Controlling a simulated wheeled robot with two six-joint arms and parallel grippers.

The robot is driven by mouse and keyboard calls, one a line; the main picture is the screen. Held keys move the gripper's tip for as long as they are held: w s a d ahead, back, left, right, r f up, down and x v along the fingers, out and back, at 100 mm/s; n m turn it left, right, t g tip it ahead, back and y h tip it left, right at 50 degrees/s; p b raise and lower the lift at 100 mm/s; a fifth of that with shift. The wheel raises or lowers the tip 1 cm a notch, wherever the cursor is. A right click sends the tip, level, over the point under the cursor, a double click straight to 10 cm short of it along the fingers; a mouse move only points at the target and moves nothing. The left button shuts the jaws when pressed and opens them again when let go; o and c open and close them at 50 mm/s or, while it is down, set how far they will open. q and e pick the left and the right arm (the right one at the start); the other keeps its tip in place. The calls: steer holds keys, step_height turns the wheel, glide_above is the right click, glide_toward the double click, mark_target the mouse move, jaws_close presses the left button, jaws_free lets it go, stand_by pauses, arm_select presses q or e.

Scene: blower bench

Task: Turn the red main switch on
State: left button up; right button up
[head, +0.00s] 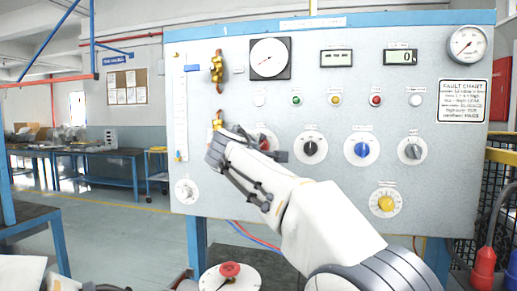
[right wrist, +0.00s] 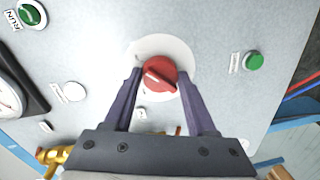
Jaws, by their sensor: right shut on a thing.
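The red main switch is a round red knob on a white dial plate. In the head view the knob (head: 263,141) shows only in part behind my right gripper (head: 281,156). In the right wrist view the red knob (right wrist: 159,73) sits between the two dark fingers of my right gripper (right wrist: 160,85), which is shut on it. Its raised grip bar lies at a slant in that view. The dial's markings are too small to read. A dark part at the bottom left edge (head: 105,287) looks like my left gripper, mostly cut off by the frame.
The grey panel (head: 330,215) carries a black knob (head: 310,147), a blue knob (head: 361,149) and a yellow knob (head: 386,203). Brass valve parts (head: 217,66) stick out left of the gauge (head: 269,58). A red-knobbed round thing (head: 230,270) stands below in front.

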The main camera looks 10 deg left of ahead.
steer(key=o, duration=1.4)
steer(key=s+b, duration=0.1)
steer(key=s, duration=0.2)
steer(key=s+b, duration=0.1)
steer(key=s, duration=0.3)
steer(key=s+r+b, duration=0.1)
steer(key=s+b, duration=0.1)
steer(key=s, duration=0.1)
steer(key=shift+s, duration=0.2)
